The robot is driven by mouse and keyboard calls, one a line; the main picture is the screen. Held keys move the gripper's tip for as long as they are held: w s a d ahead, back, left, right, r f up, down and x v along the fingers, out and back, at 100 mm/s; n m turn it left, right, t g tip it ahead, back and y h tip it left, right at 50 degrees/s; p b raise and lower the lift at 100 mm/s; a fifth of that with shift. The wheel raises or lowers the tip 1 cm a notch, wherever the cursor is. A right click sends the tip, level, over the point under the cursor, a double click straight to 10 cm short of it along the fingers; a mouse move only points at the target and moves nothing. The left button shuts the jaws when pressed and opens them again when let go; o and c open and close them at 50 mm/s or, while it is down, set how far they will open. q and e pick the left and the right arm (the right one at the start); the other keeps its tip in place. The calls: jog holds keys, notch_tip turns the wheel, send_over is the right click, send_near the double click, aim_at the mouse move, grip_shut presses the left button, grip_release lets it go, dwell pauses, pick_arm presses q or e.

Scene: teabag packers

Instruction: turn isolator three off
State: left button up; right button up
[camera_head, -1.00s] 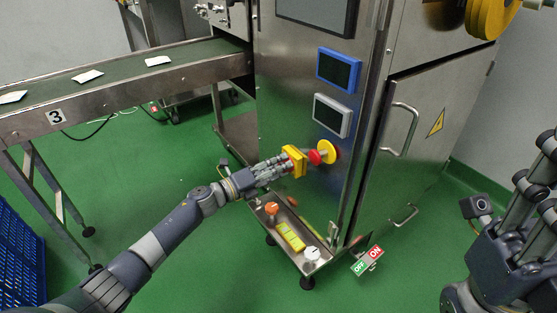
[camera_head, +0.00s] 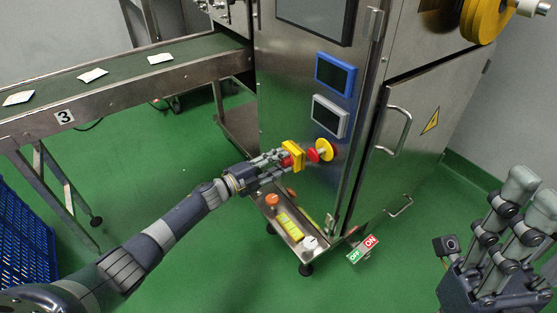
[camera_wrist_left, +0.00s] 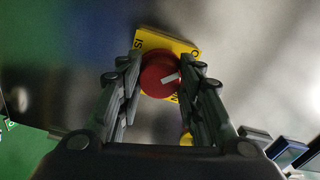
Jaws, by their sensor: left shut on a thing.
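An isolator on the machine's steel front has a yellow plate (camera_head: 295,152) and a red knob (camera_head: 287,160). In the left wrist view the round red knob (camera_wrist_left: 157,77) lies between my fingers on the yellow plate (camera_wrist_left: 165,41). Its white mark points right and slightly up in that picture. The plate's lettering is only partly readable. My left gripper (camera_head: 283,162) is shut on the knob; its fingers (camera_wrist_left: 162,72) flank it on both sides. My right gripper (camera_head: 535,197) is open and empty at the far right, away from the machine.
A red mushroom button on a yellow disc (camera_head: 325,148) sits just right of the isolator. A tray (camera_head: 288,240) below holds small parts. An OFF/ON sign (camera_head: 363,250) stands beside it. A conveyor marked 3 (camera_head: 64,117) is left. Blue crate (camera_head: 22,240) stands at the left edge.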

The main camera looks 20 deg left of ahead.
pick_arm(q)
jog(key=shift+a, duration=0.1)
dwell(0.3)
jog(key=o, duration=1.1)
jog(key=shift+w, duration=0.1)
jog(key=shift+c, duration=0.2)
jog(key=v, duration=1.2)
